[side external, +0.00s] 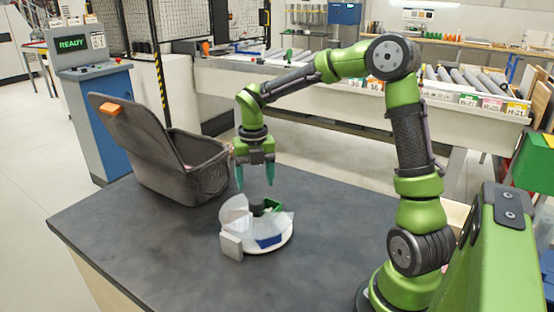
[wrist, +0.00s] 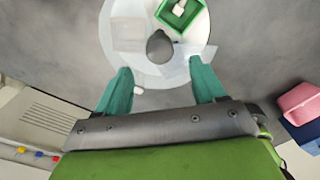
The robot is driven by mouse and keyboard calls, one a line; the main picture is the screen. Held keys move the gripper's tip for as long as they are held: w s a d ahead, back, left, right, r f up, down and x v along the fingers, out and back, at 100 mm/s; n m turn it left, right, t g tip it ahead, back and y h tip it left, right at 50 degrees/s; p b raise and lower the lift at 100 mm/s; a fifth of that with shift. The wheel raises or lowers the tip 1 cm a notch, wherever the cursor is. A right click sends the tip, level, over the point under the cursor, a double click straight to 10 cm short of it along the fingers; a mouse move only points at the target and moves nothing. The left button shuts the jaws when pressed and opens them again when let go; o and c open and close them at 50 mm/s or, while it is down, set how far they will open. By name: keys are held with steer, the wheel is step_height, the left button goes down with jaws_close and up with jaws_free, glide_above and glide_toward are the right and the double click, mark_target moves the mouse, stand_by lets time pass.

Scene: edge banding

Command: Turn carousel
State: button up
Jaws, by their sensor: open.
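The carousel (side external: 283,246) is a round white turntable on the dark table. It has clear upright dividers, a dark central knob (wrist: 159,46), a green tray (wrist: 181,12) and a blue tray (side external: 269,240). A pale block (side external: 231,245) stands at its near left edge in the side view. A small white item lies in the green tray. My gripper (side external: 255,180) is open and empty, pointing down above the carousel's far left side. In the wrist view its teal fingers (wrist: 162,90) straddle the near part of the disc, with the knob ahead between them. I cannot tell the exact height.
A grey bin (side external: 190,175) with its lid raised stands left of the carousel. A pink object (wrist: 303,102) shows at the right of the wrist view. The dark tabletop (side external: 150,250) is clear in front. A roller conveyor (side external: 480,85) runs behind.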

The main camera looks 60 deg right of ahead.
mark_target(256, 200)
step_height(256, 200, down, 7)
steer(key=shift+r, duration=0.2)
jaws_close()
stand_by(0.5)
